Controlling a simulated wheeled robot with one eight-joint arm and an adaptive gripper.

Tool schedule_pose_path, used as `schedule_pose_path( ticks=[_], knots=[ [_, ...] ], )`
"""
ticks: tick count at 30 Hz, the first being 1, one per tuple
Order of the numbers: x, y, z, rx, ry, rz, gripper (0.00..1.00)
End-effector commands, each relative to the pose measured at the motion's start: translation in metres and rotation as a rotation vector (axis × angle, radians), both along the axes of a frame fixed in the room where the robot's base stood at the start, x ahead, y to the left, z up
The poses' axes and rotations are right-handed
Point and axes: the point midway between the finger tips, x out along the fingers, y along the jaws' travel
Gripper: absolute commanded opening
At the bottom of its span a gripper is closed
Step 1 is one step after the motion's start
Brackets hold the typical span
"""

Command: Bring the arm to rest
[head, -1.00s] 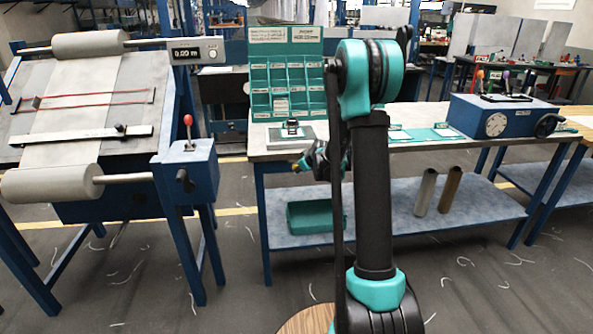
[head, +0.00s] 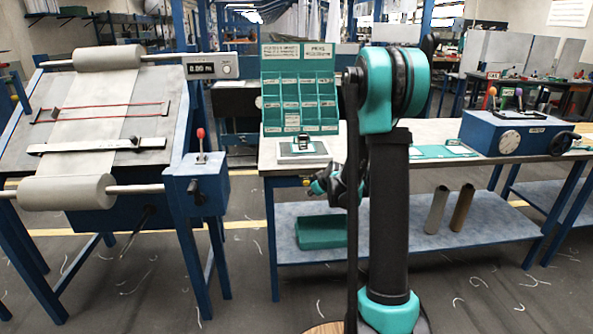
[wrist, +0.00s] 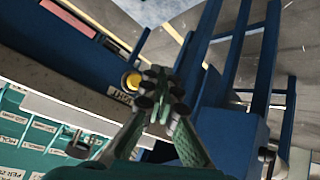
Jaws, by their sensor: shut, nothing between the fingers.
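My arm stands upright in the head view, black with teal joints, folded in front of the workbench. My gripper (wrist: 158,92) shows in the wrist view with its fingertips together and nothing between them. In the head view my gripper end (head: 318,187) shows small at the left of my arm, near the front edge of the bench, partly hidden by the arm.
The workbench (head: 440,135) carries a teal pigeonhole rack (head: 298,95) and a blue control box (head: 515,133). A teal bin (head: 318,232) and two tubes sit on its lower shelf (head: 400,250). A roller machine (head: 140,140) stands left. Floor shows between them.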

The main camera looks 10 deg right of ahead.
Motion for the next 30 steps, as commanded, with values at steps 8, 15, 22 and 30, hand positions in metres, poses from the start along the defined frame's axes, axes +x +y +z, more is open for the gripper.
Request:
schedule_pose_path(
  ticks=[8,15,22,30],
  knots=[
    [-0.087,0.001,0.022,0.045,0.124,-0.098,0.0],
    [-0.186,-0.004,0.028,0.083,0.254,-0.233,0.0],
    [-0.282,-0.013,0.018,0.107,0.365,-0.386,0.0],
    [-0.366,-0.026,-0.002,0.116,0.451,-0.542,0.0]
  ],
)
